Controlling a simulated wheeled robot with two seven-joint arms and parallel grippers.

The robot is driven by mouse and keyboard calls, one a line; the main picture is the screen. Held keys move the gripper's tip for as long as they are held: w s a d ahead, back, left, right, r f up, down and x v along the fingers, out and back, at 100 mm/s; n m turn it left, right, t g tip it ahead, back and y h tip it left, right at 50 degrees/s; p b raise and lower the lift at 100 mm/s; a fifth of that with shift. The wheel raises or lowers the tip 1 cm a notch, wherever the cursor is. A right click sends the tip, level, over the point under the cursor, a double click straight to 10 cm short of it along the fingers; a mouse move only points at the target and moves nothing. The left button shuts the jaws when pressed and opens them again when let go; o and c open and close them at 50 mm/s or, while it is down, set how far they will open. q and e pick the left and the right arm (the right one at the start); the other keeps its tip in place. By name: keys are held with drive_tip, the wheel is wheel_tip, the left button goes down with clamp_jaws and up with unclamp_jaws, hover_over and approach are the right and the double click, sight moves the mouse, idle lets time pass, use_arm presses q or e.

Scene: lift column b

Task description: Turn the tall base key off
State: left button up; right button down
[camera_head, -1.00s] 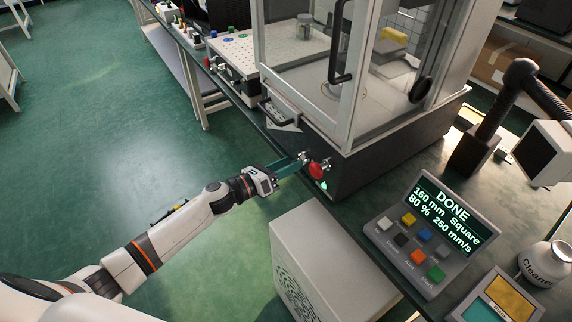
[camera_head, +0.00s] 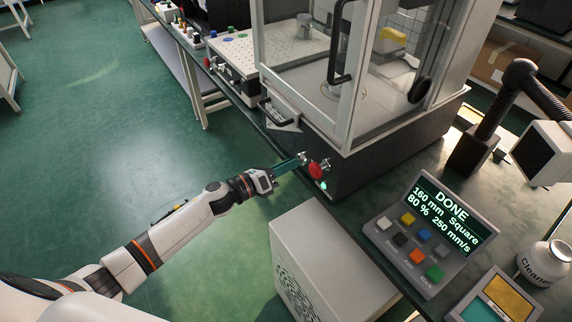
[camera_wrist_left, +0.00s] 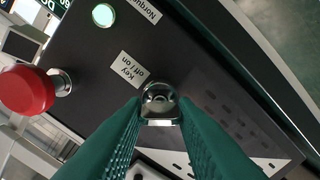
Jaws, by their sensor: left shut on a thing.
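The tall base is the dark lower box (camera_head: 365,160) of the glazed cabinet. Its metal key (camera_wrist_left: 159,103) shows in the left wrist view beside a label (camera_wrist_left: 133,70) reading "Key off / on". My left gripper (camera_head: 302,158) reaches the front of the base, and its green fingers (camera_wrist_left: 160,130) are shut on the key from both sides. The fingers hide part of the key, and I cannot tell its exact angle. A red knob (camera_head: 316,171) and a lit green lamp (camera_head: 323,185) sit right beside it; the lamp also shows in the wrist view (camera_wrist_left: 103,15). My right gripper is not in view.
A control panel (camera_head: 432,235) reading "DONE" stands on the bench at the right. A white box (camera_head: 325,262) with a vent stands below the gripper, close to my forearm. Green floor (camera_head: 110,130) is free at the left.

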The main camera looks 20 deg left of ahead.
use_arm(q)
drive_tip(key=shift+n+p, duration=1.3)
drive_tip(key=shift+n, duration=3.7)
drive_tip(key=shift+f, duration=0.1)
drive_tip(key=o, duration=1)
drive_tip(key=shift+a, duration=0.1)
